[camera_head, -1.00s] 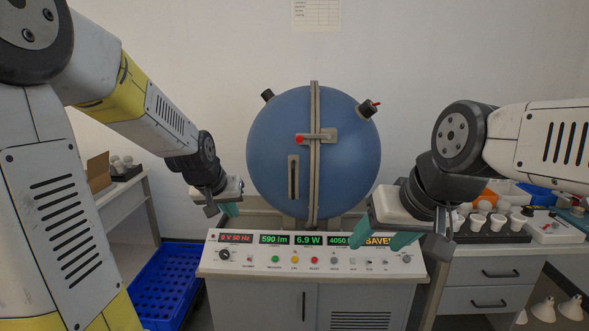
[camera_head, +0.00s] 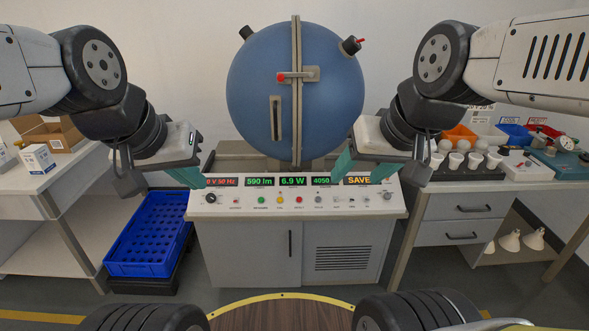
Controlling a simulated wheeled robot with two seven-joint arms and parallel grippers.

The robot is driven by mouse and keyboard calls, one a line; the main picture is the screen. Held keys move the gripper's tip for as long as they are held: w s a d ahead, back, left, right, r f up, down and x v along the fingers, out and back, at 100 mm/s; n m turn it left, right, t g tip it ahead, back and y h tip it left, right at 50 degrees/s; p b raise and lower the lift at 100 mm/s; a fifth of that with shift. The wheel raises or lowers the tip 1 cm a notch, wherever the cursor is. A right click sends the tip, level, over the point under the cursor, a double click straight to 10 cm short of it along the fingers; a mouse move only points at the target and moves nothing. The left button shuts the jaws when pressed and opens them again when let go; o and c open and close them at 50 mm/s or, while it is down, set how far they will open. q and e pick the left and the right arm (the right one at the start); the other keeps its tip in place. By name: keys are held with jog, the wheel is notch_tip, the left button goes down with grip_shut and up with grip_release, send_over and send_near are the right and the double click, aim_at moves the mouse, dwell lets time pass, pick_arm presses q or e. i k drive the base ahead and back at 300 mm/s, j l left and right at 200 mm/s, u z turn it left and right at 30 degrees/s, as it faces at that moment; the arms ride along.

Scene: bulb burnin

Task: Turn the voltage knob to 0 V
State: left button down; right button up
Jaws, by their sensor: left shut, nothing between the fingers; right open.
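The black voltage knob (camera_head: 211,199) is at the left end of the control panel (camera_head: 270,208), below a red display (camera_head: 222,182) that reads 0 V 50 Hz. The knob's pointer mark is too small to read. My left gripper (camera_head: 197,180) is shut and empty, its green fingers above and left of the knob, apart from it as far as I can tell. My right gripper (camera_head: 364,172) is open and empty over the right part of the panel, its fingers in front of the SAVED display (camera_head: 358,181).
A blue sphere (camera_head: 262,95) with a latch stands behind the panel. A blue crate (camera_head: 150,240) is on the left. Tables stand on both sides; the right one holds several bulbs, white cups (camera_head: 475,160) and bins. The panel's middle holds several coloured buttons.

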aim_at(211, 198)
jog(key=j+u, duration=0.1)
jog(key=j, duration=0.3)
jog(key=i+j+u, duration=0.15)
jog(key=j, duration=0.25)
jog(key=j+u, duration=0.1)
jog(key=j, duration=0.3)
jog(key=i+j+u, duration=0.1)
jog(key=j, duration=0.3)
